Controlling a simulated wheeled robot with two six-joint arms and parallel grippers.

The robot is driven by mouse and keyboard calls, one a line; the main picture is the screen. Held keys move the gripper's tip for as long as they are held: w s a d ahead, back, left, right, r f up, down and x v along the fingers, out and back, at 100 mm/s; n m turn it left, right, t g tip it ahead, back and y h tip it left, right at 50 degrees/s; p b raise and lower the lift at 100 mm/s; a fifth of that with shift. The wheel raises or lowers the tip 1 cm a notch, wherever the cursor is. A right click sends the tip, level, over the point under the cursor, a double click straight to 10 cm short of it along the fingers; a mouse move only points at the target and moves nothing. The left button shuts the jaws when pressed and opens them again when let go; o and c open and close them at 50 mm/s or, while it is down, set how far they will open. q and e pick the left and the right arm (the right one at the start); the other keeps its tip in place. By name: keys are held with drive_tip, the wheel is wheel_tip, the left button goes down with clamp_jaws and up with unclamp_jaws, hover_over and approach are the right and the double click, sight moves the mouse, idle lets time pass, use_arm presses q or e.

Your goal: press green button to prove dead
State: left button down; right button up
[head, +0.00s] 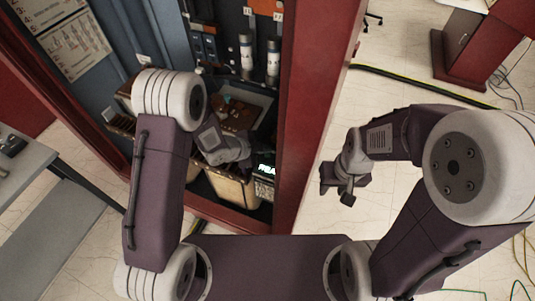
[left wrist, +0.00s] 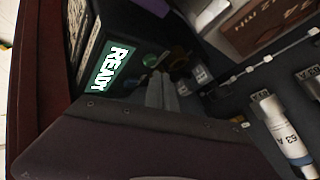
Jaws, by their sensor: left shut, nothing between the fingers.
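A dark tester box (left wrist: 135,30) with a lit green READY screen (left wrist: 109,68) is in the left wrist view. The screen also shows in the head view (head: 266,169). In the head view my left wrist hides the fingertips. My right gripper (head: 346,194) hangs over open floor, away from the box; its finger gap is unclear.
The red cabinet's post (head: 305,110) stands between my right gripper and the tester. Fuse cylinders (head: 246,56) hang on the blue back panel. Bins (head: 232,184) sit low in the cabinet. A grey table (head: 40,215) is at left. The floor on the right is mostly clear.

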sight(265, 157)
use_arm(q)
drive_tip(key=shift+f+b, duration=0.4)
drive_tip(key=shift+f+b, duration=0.45)
drive_tip(key=shift+f, duration=0.05)
idle(0.5)
drive_tip(key=shift+r, duration=0.1)
drive_tip(key=shift+r+p, duration=0.8)
drive_tip(key=shift+r, duration=0.05)
wheel_tip(265, 157, up, 5)
drive_tip(key=p, duration=0.4)
idle(0.4)
